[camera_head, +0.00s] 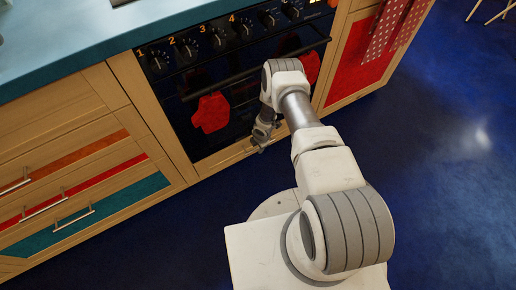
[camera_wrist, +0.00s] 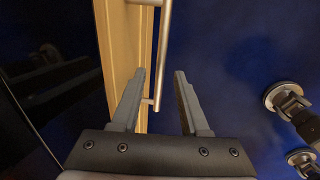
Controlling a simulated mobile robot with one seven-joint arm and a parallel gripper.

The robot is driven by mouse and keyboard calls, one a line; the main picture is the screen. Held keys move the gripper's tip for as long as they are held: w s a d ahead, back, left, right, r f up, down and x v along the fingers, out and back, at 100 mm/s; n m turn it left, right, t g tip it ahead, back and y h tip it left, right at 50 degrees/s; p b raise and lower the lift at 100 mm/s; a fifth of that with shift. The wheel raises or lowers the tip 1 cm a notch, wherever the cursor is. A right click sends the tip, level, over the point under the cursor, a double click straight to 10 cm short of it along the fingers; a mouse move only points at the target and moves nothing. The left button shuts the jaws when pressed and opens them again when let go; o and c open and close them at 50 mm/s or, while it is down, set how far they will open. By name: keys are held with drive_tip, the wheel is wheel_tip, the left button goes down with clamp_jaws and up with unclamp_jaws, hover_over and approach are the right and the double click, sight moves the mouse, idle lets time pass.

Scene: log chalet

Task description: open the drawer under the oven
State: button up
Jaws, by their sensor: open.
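The oven (camera_head: 237,101) is black, with a row of numbered knobs and red cloths on its bar. The drawer under it shows as a low light-wood front (camera_head: 222,160), largely hidden by my arm. In the wrist view the wooden front (camera_wrist: 122,45) runs beside the oven's dark glass, and its silver bar handle (camera_wrist: 164,40) stands off it on short posts. My gripper (camera_head: 263,140) is low at this front. In the wrist view my gripper (camera_wrist: 160,72) is open, with the bar between its fingers and a gap showing on the right. The drawer looks closed.
Wooden drawers with orange, red and teal panels (camera_head: 130,188) stand left of the oven. A red-panelled cabinet (camera_head: 357,62) with a hanging dotted towel (camera_head: 385,30) is on the right. A teal countertop (camera_head: 90,40) lies above. The dark blue floor (camera_head: 440,170) is clear at right.

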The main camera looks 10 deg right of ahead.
drive_tip(key=shift+f, duration=0.25)
clamp_jaws()
idle(1.4)
